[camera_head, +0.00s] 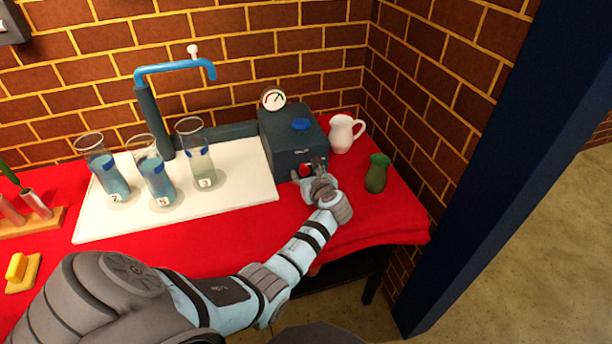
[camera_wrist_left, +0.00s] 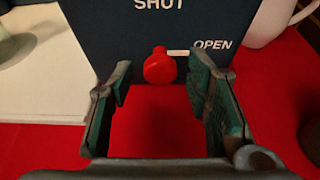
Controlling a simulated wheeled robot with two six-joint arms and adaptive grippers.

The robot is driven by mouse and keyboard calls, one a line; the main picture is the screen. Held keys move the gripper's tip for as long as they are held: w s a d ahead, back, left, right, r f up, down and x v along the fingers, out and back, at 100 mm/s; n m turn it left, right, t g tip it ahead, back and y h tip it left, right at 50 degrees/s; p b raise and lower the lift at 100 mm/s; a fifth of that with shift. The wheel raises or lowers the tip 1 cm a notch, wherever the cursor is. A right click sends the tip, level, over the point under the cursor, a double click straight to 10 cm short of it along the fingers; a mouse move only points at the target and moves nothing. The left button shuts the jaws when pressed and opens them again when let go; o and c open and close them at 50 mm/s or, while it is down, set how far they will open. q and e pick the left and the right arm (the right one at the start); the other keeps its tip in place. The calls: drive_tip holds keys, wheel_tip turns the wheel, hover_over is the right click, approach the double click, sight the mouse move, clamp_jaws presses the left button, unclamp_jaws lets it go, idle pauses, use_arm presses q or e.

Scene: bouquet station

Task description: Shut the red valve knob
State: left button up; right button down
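The red valve knob (camera_wrist_left: 159,68) is on the front face of a dark blue box (camera_head: 290,140). In the left wrist view, "SHUT" is printed above it and "OPEN" to its right. A white bar lies between the knob and "OPEN"; a small red part sticks up at the knob's top. My left gripper (camera_wrist_left: 158,86) is open, one finger to each side of the knob in this view, with nothing between its pads. I cannot tell whether the fingertips reach the knob. In the head view my left gripper (camera_head: 314,179) is at the box front and hides most of the knob.
A gauge (camera_head: 273,99) and a blue part (camera_head: 301,125) are on the box. A white jug (camera_head: 341,134) and a green vase (camera_head: 376,174) stand to its right. A white board (camera_head: 236,193) with several glass cylinders and a blue tap (camera_head: 172,68) is to its left.

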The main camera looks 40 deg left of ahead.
use_arm(q)
clamp_jaws()
